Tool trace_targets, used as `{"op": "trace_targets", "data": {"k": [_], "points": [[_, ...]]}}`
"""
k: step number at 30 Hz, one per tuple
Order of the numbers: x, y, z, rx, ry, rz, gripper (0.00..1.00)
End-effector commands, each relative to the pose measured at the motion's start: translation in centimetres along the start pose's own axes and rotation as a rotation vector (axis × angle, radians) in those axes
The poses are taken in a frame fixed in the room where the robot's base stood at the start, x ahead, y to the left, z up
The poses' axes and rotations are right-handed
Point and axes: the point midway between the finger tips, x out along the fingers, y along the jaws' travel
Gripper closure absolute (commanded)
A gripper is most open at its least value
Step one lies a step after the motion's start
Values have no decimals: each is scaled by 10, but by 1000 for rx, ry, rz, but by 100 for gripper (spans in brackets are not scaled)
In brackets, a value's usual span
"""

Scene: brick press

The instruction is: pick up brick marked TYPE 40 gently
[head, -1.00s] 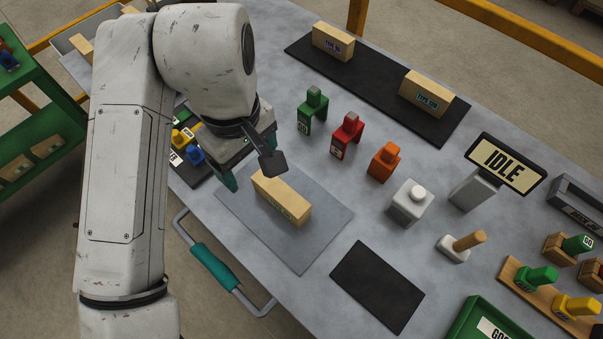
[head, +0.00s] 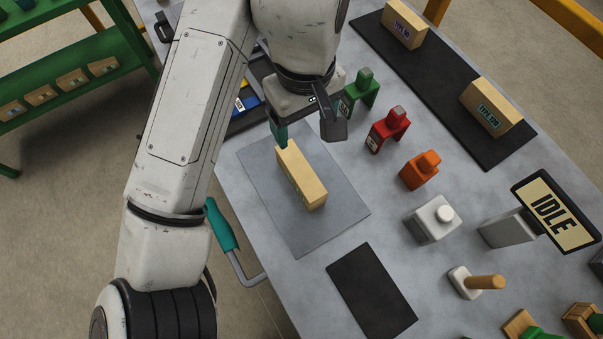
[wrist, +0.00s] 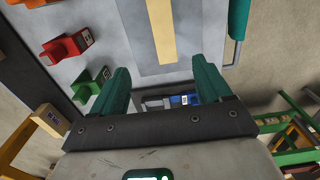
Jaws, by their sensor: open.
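A long tan wooden brick (head: 301,180) lies on the grey mat (head: 345,208); its side marking is not readable from here. In the wrist view the brick (wrist: 160,28) runs lengthwise ahead of the gap between my fingers. My gripper (wrist: 162,80) is open and empty, with its two green fingers apart. In the head view one green finger (head: 279,136) shows at the brick's far-left end, and the other is hidden behind the wrist.
Two more marked bricks, one TYPE 120 (head: 490,107) and another (head: 403,25), stand on a dark strip. Green (head: 362,92), red (head: 388,129), orange (head: 420,170) and white (head: 433,219) blocks stand right of the mat.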

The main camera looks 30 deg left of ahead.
Motion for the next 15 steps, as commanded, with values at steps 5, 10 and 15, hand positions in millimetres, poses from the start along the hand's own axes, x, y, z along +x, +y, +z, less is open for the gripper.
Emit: {"op": "trace_targets", "data": {"k": [5, 10, 15], "points": [[23, 0, 0, -1, 0, 0, 22], [46, 0, 0, -1, 0, 0, 22], [71, 0, 0, -1, 0, 0, 22]]}}
